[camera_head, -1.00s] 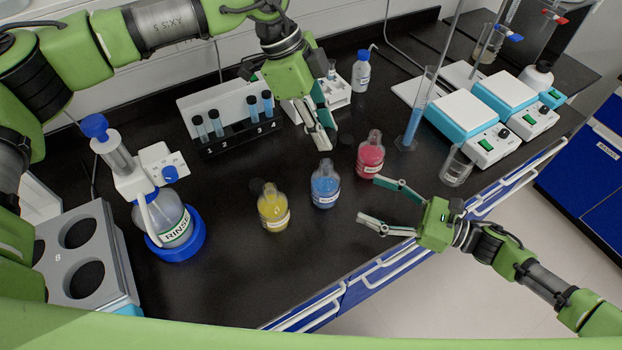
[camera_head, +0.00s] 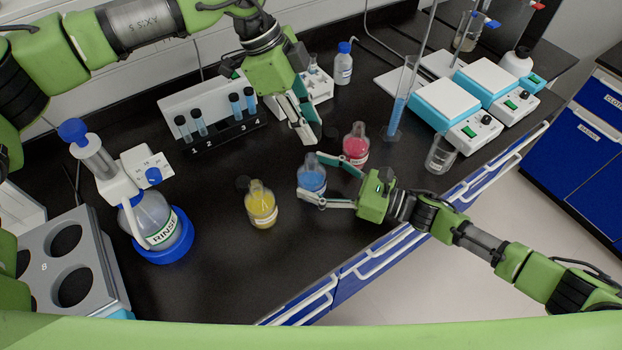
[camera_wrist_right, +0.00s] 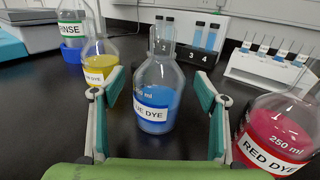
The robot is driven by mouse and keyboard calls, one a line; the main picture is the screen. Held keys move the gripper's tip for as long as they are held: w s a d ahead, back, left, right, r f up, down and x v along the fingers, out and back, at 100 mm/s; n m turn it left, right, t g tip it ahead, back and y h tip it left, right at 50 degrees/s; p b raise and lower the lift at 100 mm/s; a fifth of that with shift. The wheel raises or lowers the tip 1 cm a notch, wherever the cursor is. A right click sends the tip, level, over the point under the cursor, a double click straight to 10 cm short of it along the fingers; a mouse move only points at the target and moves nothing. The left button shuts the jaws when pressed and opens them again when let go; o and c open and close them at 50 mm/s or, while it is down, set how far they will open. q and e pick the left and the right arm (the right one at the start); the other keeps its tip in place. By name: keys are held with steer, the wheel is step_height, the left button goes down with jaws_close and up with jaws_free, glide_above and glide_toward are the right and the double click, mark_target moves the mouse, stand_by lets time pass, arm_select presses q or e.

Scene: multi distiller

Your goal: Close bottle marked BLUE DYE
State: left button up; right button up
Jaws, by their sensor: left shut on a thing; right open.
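The BLUE DYE bottle (camera_head: 312,181) is a round clear flask with blue liquid, upright on the black bench between the yellow and red bottles. No cap shows on its neck in the right wrist view (camera_wrist_right: 156,100). My right gripper (camera_head: 318,182) is open, with one finger on each side of the blue bottle; the wrist view shows gaps between bottle and fingers.
The yellow bottle (camera_head: 261,206) stands to the left, and the RED DYE bottle (camera_head: 356,146) stands close behind my right gripper. A dark cap (camera_head: 243,183) lies by the yellow bottle. The rinse bottle (camera_head: 155,222) and tube rack (camera_head: 205,110) are further left.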

steer(key=shift+w+a, duration=0.15)
steer(key=shift+a, duration=0.2)
arm_select(q)
steer(key=shift+d, duration=0.1)
arm_select(e)
steer(key=c, duration=1.7)
arm_select(q)
glide_above(313, 157)
steer(key=shift+w+a+f, duration=0.1)
steer(key=shift+a+f, duration=0.15)
steer(key=shift+f, duration=0.95)
steer(key=shift+w+a+f, duration=0.1)
steer(key=shift+a+f, duration=0.1)
steer(key=shift+f, duration=1)
steer(key=shift+s, duration=0.1)
steer(key=shift+f, duration=0.9)
steer(key=shift+f, duration=0.6)
steer(key=o, duration=0.7)
steer(key=shift+c, duration=0.2)
arm_select(e)
jaws_close()
